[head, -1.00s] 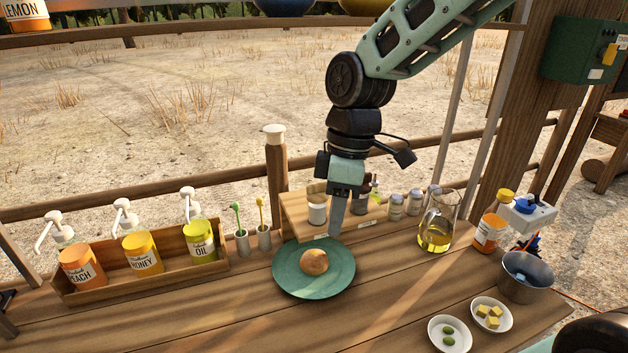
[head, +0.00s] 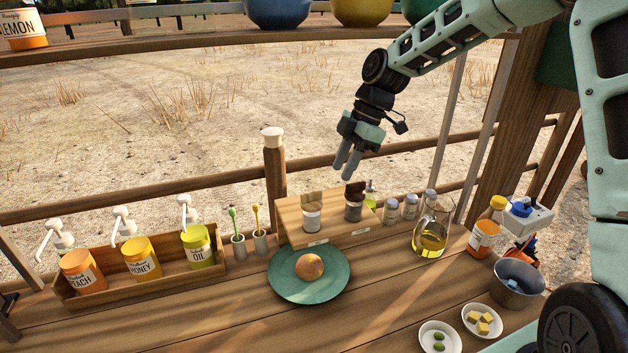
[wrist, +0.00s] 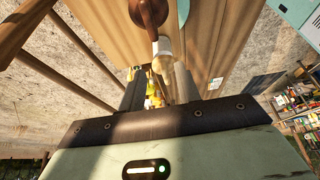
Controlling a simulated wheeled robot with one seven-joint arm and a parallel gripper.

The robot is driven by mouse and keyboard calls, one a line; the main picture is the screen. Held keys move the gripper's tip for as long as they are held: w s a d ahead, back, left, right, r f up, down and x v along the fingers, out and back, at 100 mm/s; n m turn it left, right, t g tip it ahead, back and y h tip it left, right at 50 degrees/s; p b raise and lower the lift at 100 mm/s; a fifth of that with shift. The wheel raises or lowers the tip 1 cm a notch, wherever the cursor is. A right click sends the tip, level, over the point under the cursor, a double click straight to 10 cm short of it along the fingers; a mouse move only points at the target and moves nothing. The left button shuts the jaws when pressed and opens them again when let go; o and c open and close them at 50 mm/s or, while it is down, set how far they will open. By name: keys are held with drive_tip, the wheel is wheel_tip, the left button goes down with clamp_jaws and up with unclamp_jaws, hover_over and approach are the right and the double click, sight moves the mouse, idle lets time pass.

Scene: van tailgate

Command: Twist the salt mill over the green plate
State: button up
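The green plate (head: 290,292) lies on the wooden counter with a round bun (head: 309,267) on it. Behind it, a light-bodied mill with a wooden top (head: 312,218) stands upright on the left of a small wooden stand. A darker mill (head: 354,208) stands on its right. The stand's labels are too small to read; the pale one looks like the salt mill. My gripper (head: 347,168) hangs in the air above and behind the stand, clear of both mills. Its fingers are apart and empty; the wrist view shows a gap between them (wrist: 156,90).
Small jars (head: 391,210), a glass jug of oil (head: 431,232) and an orange bottle (head: 487,228) stand right of the stand. A crate of pump bottles (head: 150,285) is at left, with two small cups (head: 239,246) beside it. Two white bowls (head: 439,338) and a metal pot (head: 517,285) sit front right.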

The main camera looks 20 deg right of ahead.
drive_tip(key=p, duration=0.2)
hover_over(312, 192)
drive_tip(key=d, duration=0.2)
drive_tip(key=shift+r, duration=0.2)
drive_tip(key=p+x, duration=0.1)
drive_tip(key=x, duration=0.3)
drive_tip(key=shift+d+f, duration=0.1)
drive_tip(key=shift+d, duration=0.1)
drive_tip(key=shift+a+f, duration=0.2)
drive_tip(key=shift+f, duration=0.4)
clamp_jaws()
